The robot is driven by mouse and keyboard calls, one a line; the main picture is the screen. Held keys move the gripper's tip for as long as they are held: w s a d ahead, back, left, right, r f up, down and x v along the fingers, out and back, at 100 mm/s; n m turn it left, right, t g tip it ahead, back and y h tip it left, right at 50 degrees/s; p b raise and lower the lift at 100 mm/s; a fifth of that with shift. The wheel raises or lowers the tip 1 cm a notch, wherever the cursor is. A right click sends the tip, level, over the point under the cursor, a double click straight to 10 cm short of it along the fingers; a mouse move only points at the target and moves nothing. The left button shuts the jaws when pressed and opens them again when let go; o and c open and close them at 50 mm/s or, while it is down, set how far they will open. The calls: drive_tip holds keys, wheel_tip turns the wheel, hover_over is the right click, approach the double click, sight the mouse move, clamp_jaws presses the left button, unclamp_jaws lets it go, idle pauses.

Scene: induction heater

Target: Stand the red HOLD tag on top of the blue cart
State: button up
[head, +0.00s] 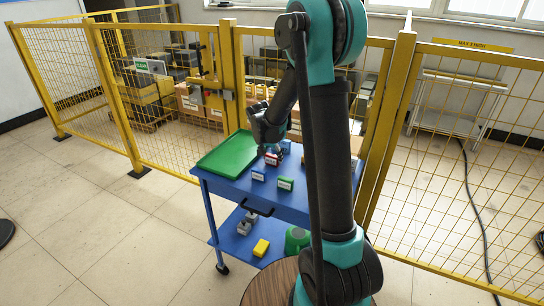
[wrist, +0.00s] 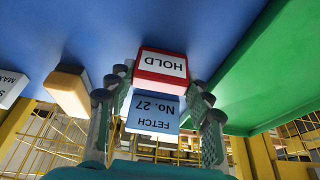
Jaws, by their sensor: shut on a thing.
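The red HOLD tag (wrist: 160,67), a small red block with a white label, is between the fingertips of my gripper (wrist: 160,80). My gripper is shut on it from both sides. In the head view my gripper (head: 270,148) points down over the blue cart (head: 232,184), with the red tag (head: 272,159) under it at the cart's top. The label reads upside down in the wrist view. I cannot tell whether the tag's base touches the cart top.
A blue FETCH No. 27 tag (wrist: 153,112) shows close to the red tag. A green tray (head: 226,152) lies to the left on the cart. A blue tag (head: 258,174) and a green tag (head: 285,184) stand nearer. Yellow fencing (head: 160,140) runs behind.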

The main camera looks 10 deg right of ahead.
drive_tip(key=o, duration=1.1)
drive_tip(key=v, duration=1.2)
drive_tip(key=s+d+f+n, duration=0.1)
drive_tip(key=s, duration=0.3)
drive_tip(key=s+d+f+n+y, duration=0.1)
drive_tip(key=s+d, duration=0.1)
drive_tip(key=s, duration=0.2)
drive_tip(key=s+d+f+n, duration=0.1)
drive_tip(key=s+d, duration=0.1)
drive_tip(key=s, duration=0.2)
drive_tip(key=shift+s+f, duration=0.1)
drive_tip(key=shift+f, duration=0.25)
drive_tip(key=s+f+n, duration=0.1)
drive_tip(key=s+f, duration=0.1)
drive_tip(key=s, duration=0.2)
drive_tip(key=s+d+f+n+y, duration=0.1)
drive_tip(key=s+f, duration=0.1)
drive_tip(key=s, duration=0.3)
drive_tip(key=s+f+n, duration=0.2)
drive_tip(key=s+f, duration=0.1)
drive_tip(key=s, duration=0.2)
drive_tip(key=shift+s+d+y, duration=0.25)
drive_tip(key=shift+d+y, duration=0.1)
drive_tip(key=shift+y, duration=0.05)
